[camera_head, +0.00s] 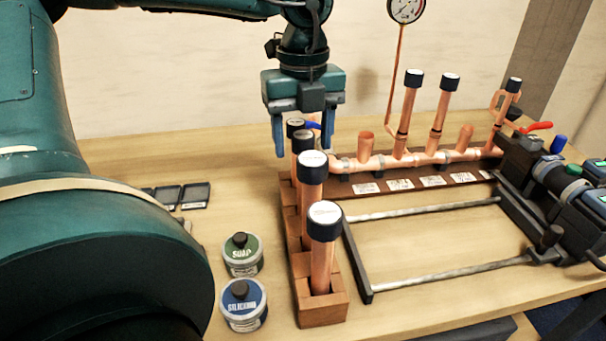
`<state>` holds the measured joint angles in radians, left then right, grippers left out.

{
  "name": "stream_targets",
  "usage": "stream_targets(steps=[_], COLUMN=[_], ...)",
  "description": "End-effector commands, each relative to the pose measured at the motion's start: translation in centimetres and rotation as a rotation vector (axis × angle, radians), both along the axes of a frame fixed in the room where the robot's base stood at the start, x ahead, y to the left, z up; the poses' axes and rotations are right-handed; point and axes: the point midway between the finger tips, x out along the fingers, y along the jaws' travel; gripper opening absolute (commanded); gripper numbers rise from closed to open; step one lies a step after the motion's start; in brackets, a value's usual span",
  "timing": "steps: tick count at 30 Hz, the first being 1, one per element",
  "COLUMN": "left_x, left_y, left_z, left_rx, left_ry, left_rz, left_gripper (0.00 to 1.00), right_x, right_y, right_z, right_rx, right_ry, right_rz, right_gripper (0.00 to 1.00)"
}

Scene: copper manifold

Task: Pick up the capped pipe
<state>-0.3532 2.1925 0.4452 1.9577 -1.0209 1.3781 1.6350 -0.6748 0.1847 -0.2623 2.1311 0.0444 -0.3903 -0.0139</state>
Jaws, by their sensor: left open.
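Several copper pipes with dark caps and pale round tops stand upright in a wooden rack (322,311). The nearest capped pipe (322,262) and the one behind it (311,190) show most clearly. Two more capped pipes (302,160) are farther back, partly hidden by those in front. My left gripper (304,150) points down, open, at the rack's far end. In the picture its two blue fingers lie either side of the far caps; I cannot tell whether they touch. Nothing is seen held. My right gripper is not in view.
A copper manifold (385,160) with upright capped branches and a gauge (406,8) stands behind right. A metal-railed frame (440,208) lies right of the rack. Two jars (243,255) (243,305) stand to its left. Dark trays (195,196) lie farther left. The wall is behind.

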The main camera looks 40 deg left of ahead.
Motion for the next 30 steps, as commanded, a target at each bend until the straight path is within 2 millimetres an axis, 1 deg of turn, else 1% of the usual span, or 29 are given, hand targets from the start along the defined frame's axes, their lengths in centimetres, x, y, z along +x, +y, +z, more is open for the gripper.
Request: stream_targets(steps=[1,4,12,30], left_x=[0.0,0.0,0.0,0.0], left_y=[0.0,0.0,0.0,0.0], left_z=[-0.7,-1.6,-1.9,-1.9], left_rx=[-0.001,0.0,0.001,0.001], left_ry=[0.003,0.0,-0.002,-0.002], left_rz=[0.001,0.001,0.002,0.002], left_gripper=[0.59,0.59,0.59,0.1], right_x=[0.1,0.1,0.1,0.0], right_y=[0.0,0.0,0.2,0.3], right_z=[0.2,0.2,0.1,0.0], right_rx=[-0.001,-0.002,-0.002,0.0], right_ry=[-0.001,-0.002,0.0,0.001], right_rz=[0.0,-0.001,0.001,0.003], right_gripper=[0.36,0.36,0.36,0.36])
